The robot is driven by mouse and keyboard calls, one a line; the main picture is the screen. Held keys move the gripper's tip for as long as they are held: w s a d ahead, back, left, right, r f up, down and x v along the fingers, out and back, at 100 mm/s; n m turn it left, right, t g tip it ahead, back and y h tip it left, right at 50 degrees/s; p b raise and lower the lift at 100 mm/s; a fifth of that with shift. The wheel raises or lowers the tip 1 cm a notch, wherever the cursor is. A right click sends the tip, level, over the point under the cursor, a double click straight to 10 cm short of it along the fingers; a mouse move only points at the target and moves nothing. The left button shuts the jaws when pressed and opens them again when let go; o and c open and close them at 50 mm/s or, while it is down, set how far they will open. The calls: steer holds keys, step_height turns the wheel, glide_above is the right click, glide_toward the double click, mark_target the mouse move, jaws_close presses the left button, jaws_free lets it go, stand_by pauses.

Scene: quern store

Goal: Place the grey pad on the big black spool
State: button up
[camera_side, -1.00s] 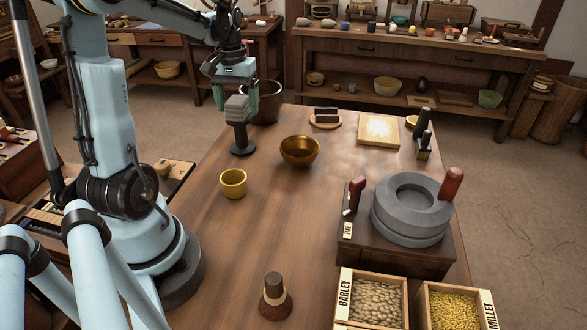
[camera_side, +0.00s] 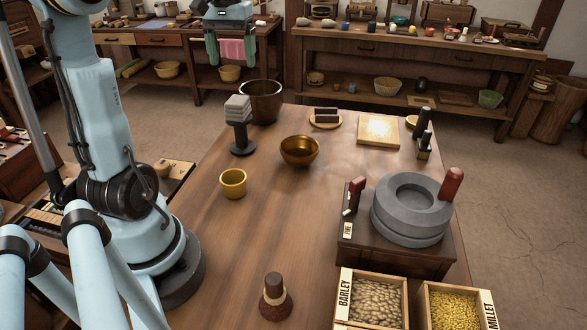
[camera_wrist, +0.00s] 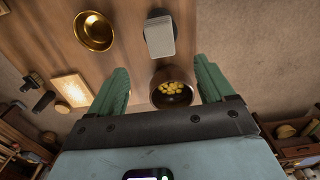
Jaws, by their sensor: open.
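The grey pad (camera_side: 237,108), a pale block with a layered side, rests on top of the big black spool (camera_side: 242,139). The spool stands upright on the table near its far left edge. In the wrist view, the pad (camera_wrist: 160,38) hides most of the spool (camera_wrist: 158,12). My gripper (camera_side: 231,54) is open and empty, well above the pad and apart from it. Its green fingers also show in the wrist view, spread wide with nothing between the tips (camera_wrist: 161,70).
A dark pot (camera_side: 262,101) stands just behind the spool; yellow pieces show inside it in the wrist view. A brass bowl (camera_side: 300,151) and a yellow cup (camera_side: 233,184) stand nearby. A stone quern (camera_side: 410,211) is at the right. The table's middle is clear.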

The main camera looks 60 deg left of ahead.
steer(key=d+f+m+t, duration=0.3)
steer(key=d+f+m, duration=0.1)
steer(key=d, duration=0.9)
steer(key=d+f+m+t, duration=0.4)
steer(key=d+f+m, duration=0.1)
steer(key=d, duration=0.8)
steer(key=shift+w+d+f, duration=0.15)
steer(key=shift+d+f, duration=0.15)
steer(key=shift+f, duration=0.05)
